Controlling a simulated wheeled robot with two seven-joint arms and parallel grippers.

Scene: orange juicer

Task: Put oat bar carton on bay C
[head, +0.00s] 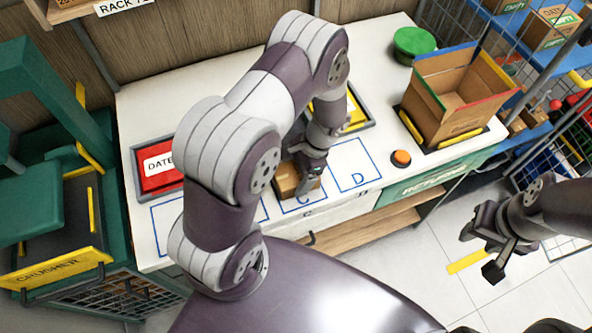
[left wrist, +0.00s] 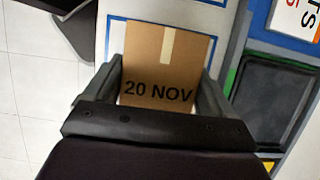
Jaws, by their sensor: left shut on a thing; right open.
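The oat bar carton (head: 287,180) is a small brown box at bay C (head: 301,203), a blue-outlined area on the white counter. In the left wrist view the carton (left wrist: 168,68) shows a tape strip and the print "20 NOV". My left gripper (head: 306,180) reaches down over it. In the left wrist view my left gripper's fingers (left wrist: 165,88) are on both sides of the carton, shut on it. The arm hides part of the carton in the head view, and I cannot tell whether it touches the counter. My right gripper (head: 480,245) is open and empty over the floor at the right.
Bay D (head: 356,168) is empty to the right of bay C. An orange button (head: 401,158) and an open cardboard box (head: 455,95) stand further right. A green crusher (head: 55,240) stands beyond the counter's left end.

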